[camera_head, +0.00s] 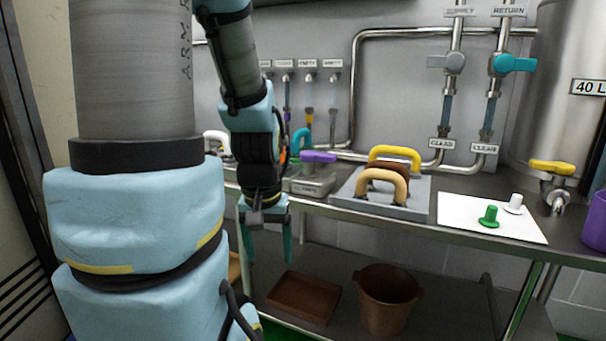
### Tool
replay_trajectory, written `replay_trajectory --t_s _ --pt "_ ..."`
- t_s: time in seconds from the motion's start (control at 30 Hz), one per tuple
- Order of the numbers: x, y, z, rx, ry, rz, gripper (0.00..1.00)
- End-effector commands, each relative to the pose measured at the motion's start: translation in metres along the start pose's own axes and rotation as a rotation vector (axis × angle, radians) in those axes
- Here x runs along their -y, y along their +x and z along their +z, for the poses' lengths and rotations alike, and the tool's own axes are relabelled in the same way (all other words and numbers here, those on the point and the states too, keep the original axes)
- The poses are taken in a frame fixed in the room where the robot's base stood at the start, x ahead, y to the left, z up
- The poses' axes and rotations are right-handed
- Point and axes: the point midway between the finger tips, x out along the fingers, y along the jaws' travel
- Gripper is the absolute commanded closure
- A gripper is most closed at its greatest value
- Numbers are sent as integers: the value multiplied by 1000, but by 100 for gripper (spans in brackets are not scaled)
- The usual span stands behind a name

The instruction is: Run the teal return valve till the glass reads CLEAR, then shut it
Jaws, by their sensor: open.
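The teal return valve (515,64) sits on the right-hand vertical pipe at the upper right, under a plate reading RETURN (508,11). Its lever lies crosswise to the pipe. Below it is a glass section (488,117) with a dull bluish-grey look, and under that a plate reading CLEAR (484,148). My gripper (268,248) hangs pointing down in front of the bench's front edge, left of centre. Its teal fingers are apart with nothing between them. It is well left of and below the valve, touching nothing I can see.
A grey valve (446,63) is on the neighbouring pipe. The steel bench (345,212) carries a tan handle (382,180), a yellow handle (397,154) and a white mat (466,228) with green and white pegs. A yellow-handled tap (553,168) juts from the tank (560,95). A brown bucket (387,300) stands below.

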Motion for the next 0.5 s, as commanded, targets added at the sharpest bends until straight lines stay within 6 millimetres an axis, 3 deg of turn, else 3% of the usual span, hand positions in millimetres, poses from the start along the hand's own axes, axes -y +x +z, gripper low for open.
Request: replay_trajectory --t_s 0.03,0.13,0.5 --pt "0 -25 -3 0 0 0 22" --pt "0 -40 -6 0 0 0 22" --pt "0 -46 -6 0 0 0 22"
